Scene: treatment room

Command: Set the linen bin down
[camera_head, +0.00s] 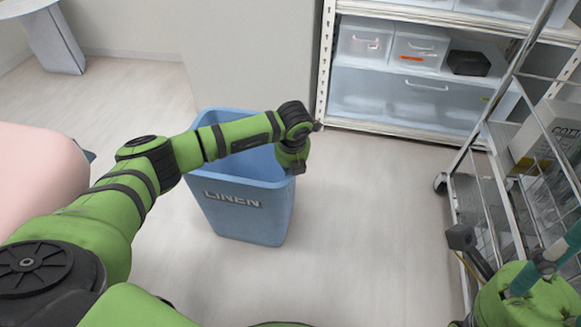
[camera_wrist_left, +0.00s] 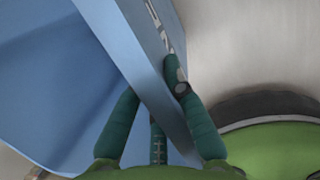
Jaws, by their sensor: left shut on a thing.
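The linen bin (camera_head: 240,214) is a tall, open, light-blue bin with LINEN on its front. It stands upright at the middle of the head view, at or just above the floor; I cannot tell whether its base touches. My left gripper (camera_head: 293,166) is at the bin's right rim. In the left wrist view the teal fingers (camera_wrist_left: 155,108) are on either side of the bin wall (camera_wrist_left: 132,52), shut on it. My left forearm crosses over the bin's opening and hides part of it. My right gripper (camera_head: 545,262) is partly in view at the lower right, its fingertips cut off.
A metal wire cart (camera_head: 497,190) with boxes stands at the right. A shelf unit (camera_head: 400,128) with clear drawers stands at the back. A pink padded surface (camera_head: 38,170) is at the left. Pale floor (camera_head: 370,235) is clear between bin and cart.

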